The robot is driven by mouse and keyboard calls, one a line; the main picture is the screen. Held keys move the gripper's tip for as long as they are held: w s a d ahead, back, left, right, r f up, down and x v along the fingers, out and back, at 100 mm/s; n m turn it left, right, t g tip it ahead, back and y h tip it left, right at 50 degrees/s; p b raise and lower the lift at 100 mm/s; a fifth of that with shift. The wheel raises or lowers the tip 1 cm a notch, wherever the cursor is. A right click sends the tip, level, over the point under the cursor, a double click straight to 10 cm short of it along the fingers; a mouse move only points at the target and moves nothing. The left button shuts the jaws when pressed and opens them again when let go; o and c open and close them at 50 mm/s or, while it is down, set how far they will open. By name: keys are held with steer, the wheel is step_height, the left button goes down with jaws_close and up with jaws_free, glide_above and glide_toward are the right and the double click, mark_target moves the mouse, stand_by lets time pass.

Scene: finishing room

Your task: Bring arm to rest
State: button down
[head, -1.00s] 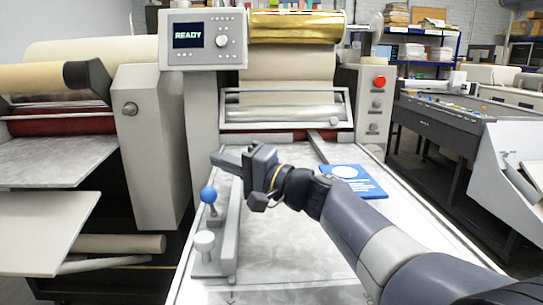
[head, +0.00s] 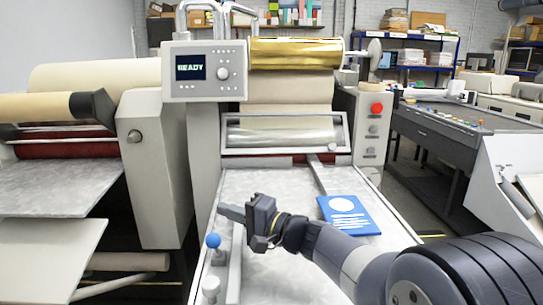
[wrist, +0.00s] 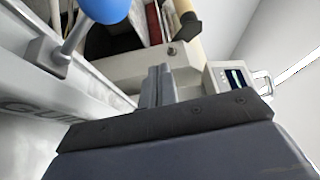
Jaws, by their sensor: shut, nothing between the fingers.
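My gripper (head: 232,213) is shut and empty. In the head view it is held over the left part of the machine's bed (head: 285,265), pointing left, above and right of the blue ball-topped lever (head: 213,241). In the wrist view its closed fingers (wrist: 158,88) point toward the machine side, and the blue knob (wrist: 103,8) shows large at the upper left. My arm reaches in from the lower right. A blue printed card (head: 350,214) lies flat on the bed right of my gripper, apart from it.
The control panel (head: 204,71) reads READY. A gold foil roll (head: 295,53) sits above a clear guard (head: 284,133). A red button (head: 377,108) is on the right post. A grey knob (head: 210,287) stands near the lever. Another machine with trays (head: 45,250) is at left.

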steer(key=shift+d+f+m+h+p, duration=0.15)
steer(key=shift+f+m+h+p, duration=0.45)
steer(key=shift+p, duration=2.7)
steer(key=shift+r+p, duration=0.15)
steer(key=shift+p, duration=0.3)
steer(key=shift+w+m+p, duration=0.2)
steer(key=shift+m+p, duration=0.2)
steer(key=shift+p, duration=0.15)
steer(key=shift+f, duration=0.2)
steer(key=shift+f+p, duration=0.2)
steer(key=shift+p, duration=0.15)
steer(key=shift+r, duration=0.1)
